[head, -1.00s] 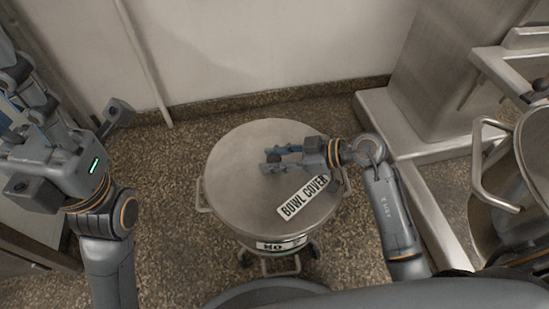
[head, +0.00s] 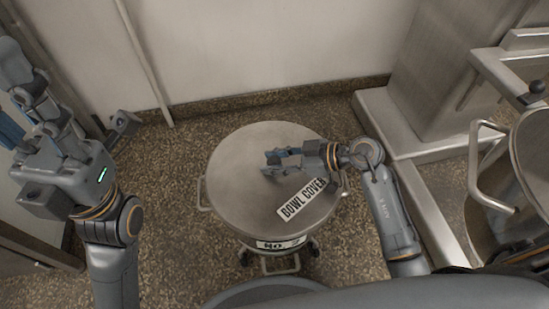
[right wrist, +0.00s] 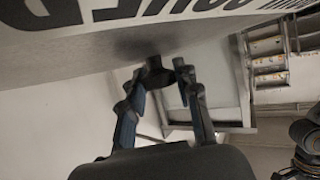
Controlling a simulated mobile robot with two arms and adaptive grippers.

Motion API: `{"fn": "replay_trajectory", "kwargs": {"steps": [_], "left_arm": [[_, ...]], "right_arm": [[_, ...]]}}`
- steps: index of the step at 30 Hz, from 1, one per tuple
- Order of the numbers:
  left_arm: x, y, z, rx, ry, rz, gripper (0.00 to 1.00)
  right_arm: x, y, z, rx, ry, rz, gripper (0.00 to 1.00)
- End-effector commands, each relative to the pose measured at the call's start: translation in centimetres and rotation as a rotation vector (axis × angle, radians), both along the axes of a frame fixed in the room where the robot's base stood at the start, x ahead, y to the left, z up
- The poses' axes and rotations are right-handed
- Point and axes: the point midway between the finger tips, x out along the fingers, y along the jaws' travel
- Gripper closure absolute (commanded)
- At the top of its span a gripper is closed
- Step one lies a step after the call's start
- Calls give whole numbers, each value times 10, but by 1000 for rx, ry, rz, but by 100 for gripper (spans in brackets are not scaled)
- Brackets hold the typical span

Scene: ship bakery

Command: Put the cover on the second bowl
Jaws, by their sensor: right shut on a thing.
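The bowl cover (head: 240,190) is a round grey metal lid with a "BOWL COVER" label. It lies over the top of the second bowl (head: 279,243), whose partly hidden front label reads like "NO. 2". The cover hides the bowl's rim, so I cannot tell whether it is fully seated. My right gripper (head: 272,164) is shut on the cover's dark knob near its middle. The right wrist view shows the fingers (right wrist: 157,80) around the knob, with the cover (right wrist: 60,50) along the top. My left gripper (head: 18,98) is open, raised at the left and away from the bowl.
The bowl stands on a wheeled base (head: 281,264) on the speckled floor (head: 165,220). A white wall (head: 270,50) is behind. A metal machine base (head: 400,125) and another metal vessel with a handle (head: 482,160) stand at the right.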

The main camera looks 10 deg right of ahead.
Motion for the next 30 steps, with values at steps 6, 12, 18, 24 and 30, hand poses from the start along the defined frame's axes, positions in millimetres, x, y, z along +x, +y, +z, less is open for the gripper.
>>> {"fn": "replay_trajectory", "kwargs": {"steps": [6,12,18,24,30], "left_arm": [[1,0,0,2,2,0,60],[1,0,1,2,-2,0,60],[1,0,1,1,-3,1,60],[0,0,2,1,-4,1,60],[-1,0,2,0,-5,1,60]], "right_arm": [[0,0,1,2,-3,0,100],[0,0,1,1,-3,0,100],[0,0,-2,1,-3,1,100],[0,0,-5,1,-3,1,100],[0,0,-8,1,-2,0,100]]}}
